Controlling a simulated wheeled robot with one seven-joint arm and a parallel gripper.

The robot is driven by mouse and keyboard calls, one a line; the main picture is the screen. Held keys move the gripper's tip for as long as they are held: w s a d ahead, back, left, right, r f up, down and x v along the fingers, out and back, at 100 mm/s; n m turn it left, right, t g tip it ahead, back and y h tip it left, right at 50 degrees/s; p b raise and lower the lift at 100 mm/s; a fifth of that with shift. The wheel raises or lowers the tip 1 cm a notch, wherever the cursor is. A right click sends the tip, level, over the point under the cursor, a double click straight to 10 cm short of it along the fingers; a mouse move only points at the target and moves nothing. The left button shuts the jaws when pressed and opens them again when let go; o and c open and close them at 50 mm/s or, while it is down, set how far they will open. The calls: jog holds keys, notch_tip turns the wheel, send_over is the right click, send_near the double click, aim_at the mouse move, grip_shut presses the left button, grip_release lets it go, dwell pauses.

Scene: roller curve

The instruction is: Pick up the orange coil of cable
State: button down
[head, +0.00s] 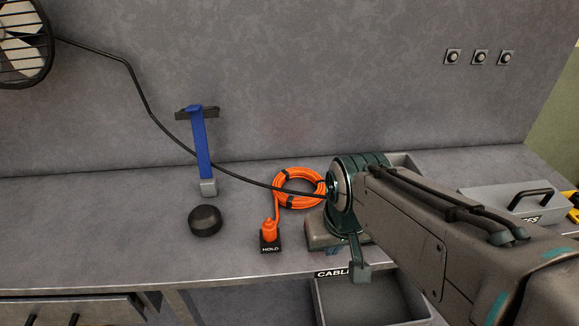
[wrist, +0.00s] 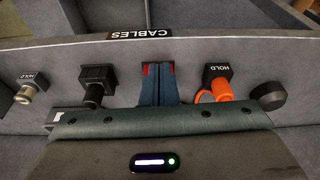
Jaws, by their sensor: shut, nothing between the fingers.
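The orange coil of cable (head: 298,188) lies on the grey bench in the head view, left of my arm. Its right edge is close to or partly behind my arm. Its orange plug (head: 269,230) stands on a black block marked HOLD in front of it. The plug also shows in the wrist view (wrist: 224,90), right of my fingers; the full ring cannot be made out there. My gripper (wrist: 158,82) has its two blue-green fingers together, with nothing between them. In the head view my arm hides most of it.
An open drawer (head: 372,309) labelled CABLES is below the bench edge, under my arm. A black puck (head: 205,221) and a blue-handled tool (head: 202,150) are left of the coil. A grey lidded box (head: 500,204) stands at the right.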

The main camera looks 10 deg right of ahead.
dwell(0.4)
jog(key=c, duration=1.7)
grip_release()
jog(key=o, duration=0.5)
jog(key=w, duration=0.2)
jog(key=r, duration=0.1)
jog(key=shift+w+d+r+m, duration=0.1)
jog(key=shift+w+d+m, duration=0.2)
jog(key=shift+w+m, duration=0.1)
jog(key=shift+o, duration=0.2)
jog(key=m+t+h, duration=0.1)
jog(key=m+h, duration=0.1)
jog(key=m, duration=0.3)
send_near(321, 188)
jog(key=x, duration=0.3)
jog(key=shift+w+d, duration=0.25)
jog(key=shift+d, duration=0.15)
jog(key=shift+s+a+x, duration=0.1)
jog(key=shift+a+x, duration=0.05)
jog(key=shift+x, duration=0.75)
jog(key=shift+s+a+x, duration=0.1)
jog(key=shift+a+x, duration=0.05)
jog(key=shift+x, duration=0.75)
jog(key=shift+s+a+x, duration=0.1)
jog(key=shift+a+x, duration=0.05)
jog(key=shift+x, duration=0.75)
